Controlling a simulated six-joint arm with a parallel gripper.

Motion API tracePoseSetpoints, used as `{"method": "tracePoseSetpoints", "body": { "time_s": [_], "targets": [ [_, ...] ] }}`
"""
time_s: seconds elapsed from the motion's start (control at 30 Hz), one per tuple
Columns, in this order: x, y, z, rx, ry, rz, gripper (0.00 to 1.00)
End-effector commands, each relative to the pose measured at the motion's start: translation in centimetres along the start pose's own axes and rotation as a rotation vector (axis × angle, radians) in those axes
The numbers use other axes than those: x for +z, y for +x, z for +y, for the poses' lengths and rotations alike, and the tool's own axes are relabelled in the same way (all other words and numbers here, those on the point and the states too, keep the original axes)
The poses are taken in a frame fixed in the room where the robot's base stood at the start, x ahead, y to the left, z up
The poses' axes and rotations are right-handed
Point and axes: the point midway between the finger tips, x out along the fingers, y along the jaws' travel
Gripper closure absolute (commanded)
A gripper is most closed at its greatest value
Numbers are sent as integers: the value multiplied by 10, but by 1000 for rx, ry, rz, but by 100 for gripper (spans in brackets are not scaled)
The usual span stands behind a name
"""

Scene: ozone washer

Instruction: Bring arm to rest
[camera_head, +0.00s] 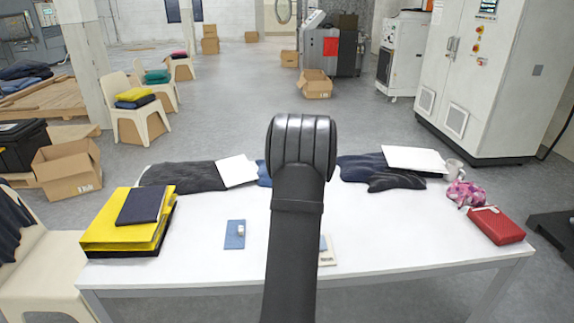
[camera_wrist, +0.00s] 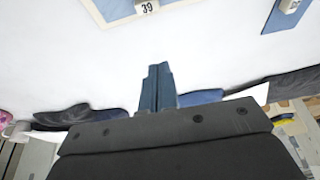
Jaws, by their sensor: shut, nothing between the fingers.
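My gripper (camera_wrist: 158,88) shows in the wrist view with its two blue-grey fingers together and nothing between them. It is over the white table (camera_head: 200,275), apart from the things on it. In the head view my dark arm rises through the middle of the picture and hides the centre of the table; the fingers cannot be seen there.
On the table are yellow folders (camera_head: 105,228), dark folded cloths (camera_head: 180,175), white sheets (camera_head: 415,159), a mug (camera_head: 454,167), a pink cloth (camera_head: 465,193), a red case (camera_head: 496,225) and a blue card (camera_head: 235,234). White table surface around the blue card is clear.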

Motion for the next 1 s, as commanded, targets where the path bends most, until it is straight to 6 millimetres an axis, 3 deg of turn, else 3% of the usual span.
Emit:
{"method": "tracePoseSetpoints", "body": {
  "time_s": [0.37, 0.93, 1.0],
  "targets": [
    [0, 8, 0, 0, 0, 0, 100],
    [2, 101, 0, 0, 0, -2, 100],
    [9, 97, 0, 0, 0, 0, 100]
  ]
}}
